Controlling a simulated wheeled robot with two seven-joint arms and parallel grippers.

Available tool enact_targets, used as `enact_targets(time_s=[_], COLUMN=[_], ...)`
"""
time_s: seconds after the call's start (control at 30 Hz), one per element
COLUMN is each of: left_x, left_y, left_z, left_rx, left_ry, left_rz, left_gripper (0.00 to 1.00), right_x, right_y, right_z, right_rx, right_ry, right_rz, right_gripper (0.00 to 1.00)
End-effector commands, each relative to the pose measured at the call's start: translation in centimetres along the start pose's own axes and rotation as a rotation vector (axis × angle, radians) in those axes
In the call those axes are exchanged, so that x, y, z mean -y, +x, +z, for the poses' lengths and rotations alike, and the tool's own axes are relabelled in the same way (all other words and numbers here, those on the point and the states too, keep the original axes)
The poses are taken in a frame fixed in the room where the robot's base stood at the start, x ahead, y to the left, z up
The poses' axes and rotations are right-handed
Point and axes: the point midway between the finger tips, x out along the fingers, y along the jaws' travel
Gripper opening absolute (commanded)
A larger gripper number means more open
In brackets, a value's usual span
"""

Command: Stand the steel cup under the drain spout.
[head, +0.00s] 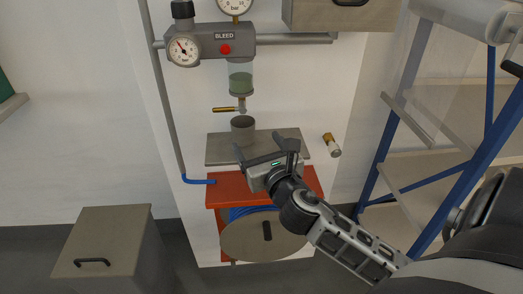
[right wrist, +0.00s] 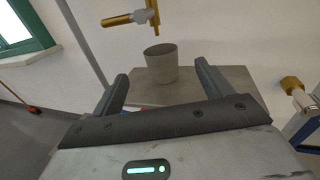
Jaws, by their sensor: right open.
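The steel cup (head: 243,129) stands upright on a grey shelf (head: 222,148) below the drain spout (head: 242,105). In the right wrist view the cup (right wrist: 161,64) stands on the shelf (right wrist: 185,92), and the brass-handled spout (right wrist: 150,15) is above it with a gap between. My right gripper (head: 268,150) is open and empty in front of the cup. Its two fingers (right wrist: 160,90) point toward the cup, which stands just beyond them, apart from them. My left gripper is in neither view.
A brown and white cylinder (head: 332,145) is right of the shelf. Below are a red bench (head: 215,190) and a round reel (head: 250,236). The bleed unit (head: 220,40) with gauges is above. A blue-framed rack (head: 385,165) stands right, a grey cabinet (head: 105,245) lower left.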

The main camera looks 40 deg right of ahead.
Motion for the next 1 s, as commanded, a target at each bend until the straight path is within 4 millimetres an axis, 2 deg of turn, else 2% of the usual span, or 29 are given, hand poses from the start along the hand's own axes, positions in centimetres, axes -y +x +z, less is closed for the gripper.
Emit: enact_targets(time_s=[0.1,0.27,0.37,0.47,0.57,0.7,0.8,0.9,1.0], left_x=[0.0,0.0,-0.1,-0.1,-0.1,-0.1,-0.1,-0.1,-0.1], left_y=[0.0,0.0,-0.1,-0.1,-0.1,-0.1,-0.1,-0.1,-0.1], left_z=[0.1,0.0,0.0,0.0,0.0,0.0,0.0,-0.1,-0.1], left_rx=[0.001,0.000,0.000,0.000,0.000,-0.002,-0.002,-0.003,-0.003], left_ry=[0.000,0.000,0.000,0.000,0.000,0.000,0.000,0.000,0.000], left_rz=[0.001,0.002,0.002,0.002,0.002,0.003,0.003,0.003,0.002], left_gripper=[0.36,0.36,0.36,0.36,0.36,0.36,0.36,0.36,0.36], right_x=[0.0,0.0,-0.6,-1.9,-4.1,-7.7,-10.0,-11.7,-12.8], right_y=[-1.2,-1.8,-2.2,-3.7,-6.3,-11.4,-14.9,-17.7,-19.5], right_z=[-0.1,-0.1,-1.5,-4.9,-9.5,-15.2,-17.9,-19.5,-20.3], right_rx=[-0.001,-0.005,-0.048,-0.161,-0.333,-0.581,-0.705,-0.769,-0.791], right_ry=[0.000,0.011,0.130,0.433,0.901,1.643,2.108,2.458,2.680], right_rz=[0.000,0.000,0.014,0.028,-0.004,-0.192,-0.406,-0.630,-0.807], right_gripper=[0.78,0.78,0.78,0.78,0.78,0.78,0.78,0.78,0.78])
